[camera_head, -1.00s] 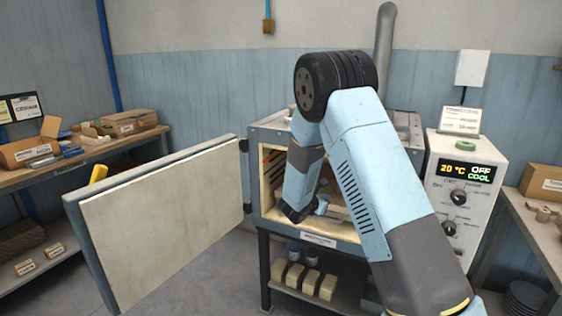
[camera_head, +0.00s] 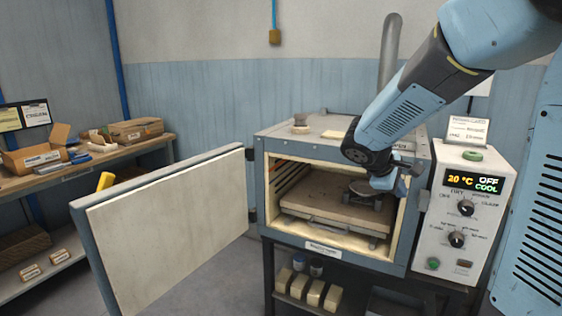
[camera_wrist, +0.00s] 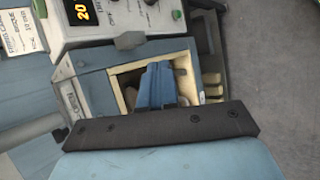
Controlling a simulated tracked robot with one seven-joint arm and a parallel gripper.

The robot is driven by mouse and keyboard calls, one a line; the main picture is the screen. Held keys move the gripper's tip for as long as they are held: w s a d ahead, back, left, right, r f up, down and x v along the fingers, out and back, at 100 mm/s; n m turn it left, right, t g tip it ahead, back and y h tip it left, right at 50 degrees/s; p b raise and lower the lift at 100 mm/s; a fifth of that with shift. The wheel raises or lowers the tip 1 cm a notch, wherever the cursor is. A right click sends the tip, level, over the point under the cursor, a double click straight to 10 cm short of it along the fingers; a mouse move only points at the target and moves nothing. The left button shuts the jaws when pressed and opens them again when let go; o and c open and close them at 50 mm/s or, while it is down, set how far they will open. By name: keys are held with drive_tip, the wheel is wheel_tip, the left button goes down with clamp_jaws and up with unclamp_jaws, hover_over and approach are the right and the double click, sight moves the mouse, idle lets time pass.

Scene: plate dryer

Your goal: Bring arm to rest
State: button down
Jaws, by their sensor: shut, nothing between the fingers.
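My arm comes in from the upper right in the head view and angles down to the left. My gripper (camera_head: 387,184) is at its end, small in the picture, shut and empty, at the right part of the dryer's open front. Whether it touches anything there cannot be told. In the wrist view my gripper (camera_wrist: 160,86) overlaps the dryer's opening. The dryer (camera_head: 290,228) is a blue-grey box with a pale lining. Its door (camera_head: 165,225) stands wide open to the left. A tan slab (camera_head: 325,207) lies inside, with a dark round thing (camera_head: 362,189) above it, partly hidden.
The control box (camera_head: 470,215) stands right of the dryer, reading 20 °C, OFF and COOL. A left bench (camera_head: 90,165) holds boxes and tools. Several pale blocks (camera_head: 298,285) sit on the shelf below the dryer. Free floor shows between the door and the stand.

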drive_tip(key=s+a+r+m+y, duration=0.2)
drive_tip(key=s+m, duration=0.1)
drive_tip(key=s, duration=0.4)
drive_tip(key=s+a+r+m+t+y, duration=0.1)
drive_tip(key=s+a+r+m+y, duration=0.1)
drive_tip(key=s, duration=0.6)
drive_tip(key=s+a+r+m+y, duration=0.2)
drive_tip(key=s+a+m+y, duration=0.1)
drive_tip(key=s, duration=0.4)
drive_tip(key=shift+s+m+t+y, duration=0.4)
drive_tip(key=shift+m+y, duration=0.1)
drive_tip(key=shift+m, duration=0.4)
drive_tip(key=shift+w+a+r, duration=0.1)
drive_tip(key=shift+a, duration=0.1)
